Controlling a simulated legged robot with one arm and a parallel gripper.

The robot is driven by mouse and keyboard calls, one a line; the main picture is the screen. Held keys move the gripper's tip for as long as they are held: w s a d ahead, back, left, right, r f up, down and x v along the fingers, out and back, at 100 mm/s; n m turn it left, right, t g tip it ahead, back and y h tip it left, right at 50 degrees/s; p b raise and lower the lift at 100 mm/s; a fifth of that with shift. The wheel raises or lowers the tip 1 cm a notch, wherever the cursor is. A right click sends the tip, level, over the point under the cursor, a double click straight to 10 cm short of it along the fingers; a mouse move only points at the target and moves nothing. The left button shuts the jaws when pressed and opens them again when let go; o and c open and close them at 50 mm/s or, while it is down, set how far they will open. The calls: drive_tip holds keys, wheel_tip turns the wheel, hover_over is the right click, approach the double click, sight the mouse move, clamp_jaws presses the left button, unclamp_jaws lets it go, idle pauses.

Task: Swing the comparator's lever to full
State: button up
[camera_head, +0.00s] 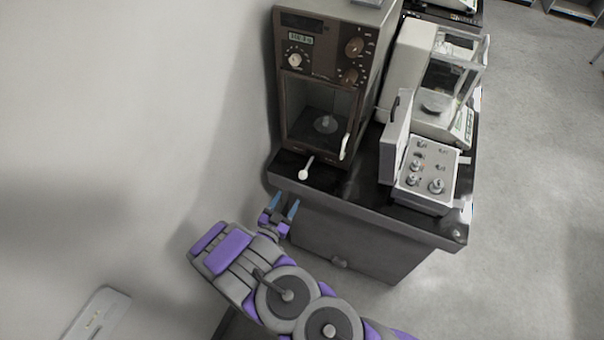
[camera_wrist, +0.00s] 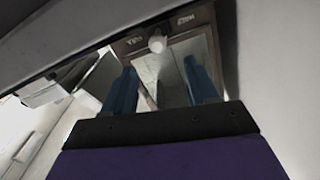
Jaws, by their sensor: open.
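The comparator (camera_head: 321,157) is the tall brown weighing cabinet with a glass front, knobs and a small display, at the left end of the dark table. A white lever (camera_head: 306,169) with a round end sticks out at its lower front edge. A white handle (camera_head: 345,147) stands at the right of its glass window. My gripper (camera_head: 283,207) is open and empty, in front of the table edge, below and left of the lever and apart from it. In the wrist view, the white knob (camera_wrist: 157,43) shows beyond and between the blue fingers (camera_wrist: 163,85).
On the dark table (camera_head: 352,196), right of the comparator, stand an open weight case (camera_head: 440,168) with several metal weights and a white balance (camera_head: 441,124). A pale wall (camera_head: 120,110) is close on the left. The floor (camera_head: 540,200) at right is clear.

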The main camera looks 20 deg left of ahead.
sight(301, 178)
drive_tip(key=w, duration=0.4)
drive_tip(key=w+b, duration=0.1)
drive_tip(key=w, duration=0.3)
drive_tip(key=w+d, duration=0.1)
drive_tip(key=w, duration=0.3)
drive_tip(key=shift+b, duration=0.35)
drive_tip(key=shift+w+d, duration=0.25)
drive_tip(key=shift+w, duration=0.2)
drive_tip(key=shift+d+r, duration=0.1)
drive_tip(key=shift+d, duration=0.15)
drive_tip(key=shift+a, duration=0.3)
drive_tip(key=c, duration=0.6)
drive_tip(key=shift+d, duration=0.15)
clamp_jaws()
